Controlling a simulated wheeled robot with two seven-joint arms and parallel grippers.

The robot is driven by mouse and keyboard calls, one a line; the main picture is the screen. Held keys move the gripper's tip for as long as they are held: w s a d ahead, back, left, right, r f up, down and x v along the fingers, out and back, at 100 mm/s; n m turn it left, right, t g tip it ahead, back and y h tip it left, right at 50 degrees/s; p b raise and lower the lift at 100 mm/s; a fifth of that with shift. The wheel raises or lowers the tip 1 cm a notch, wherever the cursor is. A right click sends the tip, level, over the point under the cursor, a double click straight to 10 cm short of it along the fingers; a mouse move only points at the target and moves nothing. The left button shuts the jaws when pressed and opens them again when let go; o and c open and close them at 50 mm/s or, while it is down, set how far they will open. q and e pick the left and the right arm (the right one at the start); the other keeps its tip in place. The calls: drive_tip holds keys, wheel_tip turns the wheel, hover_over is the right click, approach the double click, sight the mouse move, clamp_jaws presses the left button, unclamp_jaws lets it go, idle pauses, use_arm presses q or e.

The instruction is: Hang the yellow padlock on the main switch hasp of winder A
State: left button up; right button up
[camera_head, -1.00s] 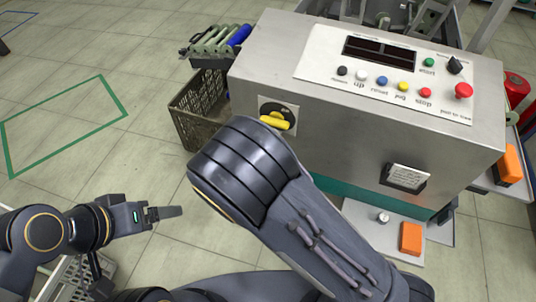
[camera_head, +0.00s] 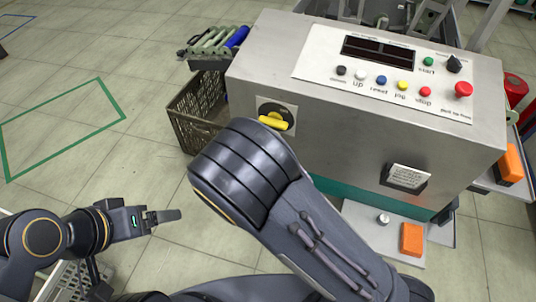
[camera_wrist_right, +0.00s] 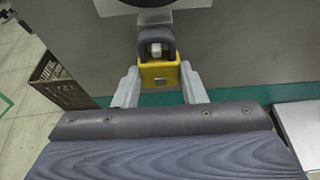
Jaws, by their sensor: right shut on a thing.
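The yellow padlock (camera_wrist_right: 160,74) is between the fingertips of my right gripper (camera_wrist_right: 160,88) in the right wrist view, and the gripper is shut on it. Its dark shackle (camera_wrist_right: 143,43) points up, toward a grey metal tab (camera_wrist_right: 150,19) below the dark switch disc (camera_wrist_right: 145,2). A small light metal piece shows inside the shackle; I cannot tell whether the shackle passes through the hasp. My forearm hides the right gripper and padlock there. My left gripper (camera_head: 165,217) is away at the lower left; its opening is unclear.
A brown crate (camera_head: 196,115) stands on the floor left of the winder, below a rack of rollers (camera_head: 215,45). An orange block (camera_head: 412,239) lies on a low plate at the right.

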drive_tip(key=shift+f, duration=0.15)
drive_tip(key=o, duration=1.2)
drive_tip(key=shift+c, duration=0.2)
